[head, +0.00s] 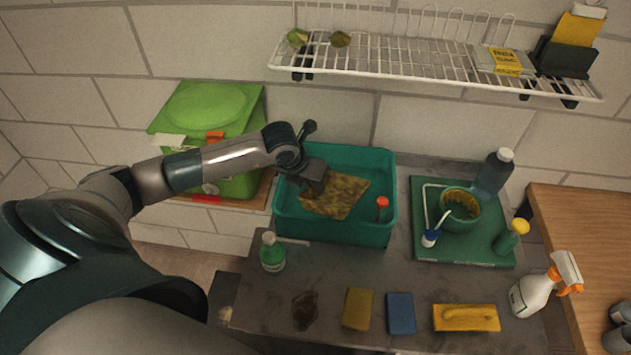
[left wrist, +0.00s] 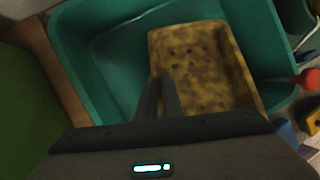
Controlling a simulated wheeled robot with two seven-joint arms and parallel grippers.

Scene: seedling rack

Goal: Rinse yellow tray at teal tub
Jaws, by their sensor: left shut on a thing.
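The teal tub (head: 378,228) stands at the back of the grey worktop. The yellow tray (head: 341,197), mottled with brown dirt, is inside the tub opening, tilted. My left gripper (head: 316,178) is shut on the tray's left edge. In the left wrist view the two fingers (left wrist: 164,95) pinch the near left wall of the tray (left wrist: 205,70), and the teal tub (left wrist: 100,50) surrounds it. I cannot tell whether the tray touches the tub floor. My right gripper is not in view.
A green tray (head: 425,215) with bottles stands right. A wire shelf (head: 430,60) hangs above.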

